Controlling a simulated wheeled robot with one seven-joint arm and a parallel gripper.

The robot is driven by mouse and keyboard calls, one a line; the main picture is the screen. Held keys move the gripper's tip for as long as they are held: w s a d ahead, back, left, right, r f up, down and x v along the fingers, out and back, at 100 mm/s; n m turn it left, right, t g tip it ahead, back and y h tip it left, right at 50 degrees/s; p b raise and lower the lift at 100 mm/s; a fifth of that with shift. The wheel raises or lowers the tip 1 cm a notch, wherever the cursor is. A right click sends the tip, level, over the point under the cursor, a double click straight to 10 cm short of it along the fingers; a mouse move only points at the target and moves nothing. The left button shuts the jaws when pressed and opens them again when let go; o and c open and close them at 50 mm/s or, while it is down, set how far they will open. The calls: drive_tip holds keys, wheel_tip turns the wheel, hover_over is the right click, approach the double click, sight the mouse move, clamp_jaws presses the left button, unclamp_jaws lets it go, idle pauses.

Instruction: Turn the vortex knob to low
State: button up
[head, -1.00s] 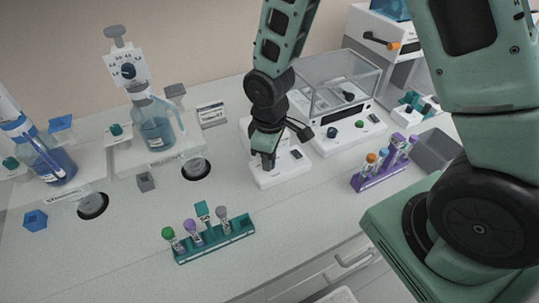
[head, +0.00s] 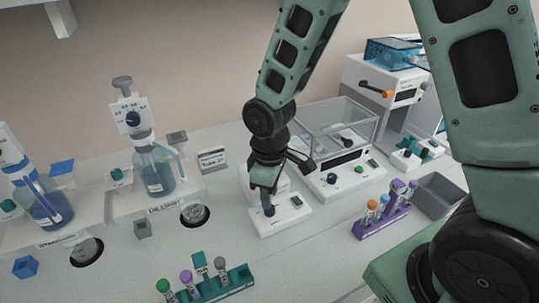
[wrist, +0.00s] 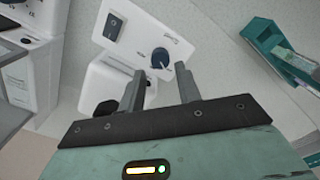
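The vortex mixer is a white box (head: 284,219) on the bench, with a black rocker switch (wrist: 112,27) and a dark blue knob (wrist: 160,57) on its sloped face. The knob also shows in the head view (head: 269,211), just under my gripper. My gripper (head: 267,200) points down over the mixer's left part. In the wrist view its two fingers (wrist: 159,73) are apart, with nothing between them. The knob lies just beyond the fingertips, lined up with the gap. The knob's setting and small lettering are too small to read.
A clear-walled balance (head: 336,130) stands behind right of the mixer. A purple tube rack (head: 375,228) is at its right, and a green tube rack (head: 232,284) is at front left. A dispenser bottle (head: 153,172) stands left. Bench between is mostly clear.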

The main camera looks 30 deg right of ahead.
wheel_tip(320, 180, up, 13)
drive_tip(key=shift+r, duration=0.15)
idle(0.5)
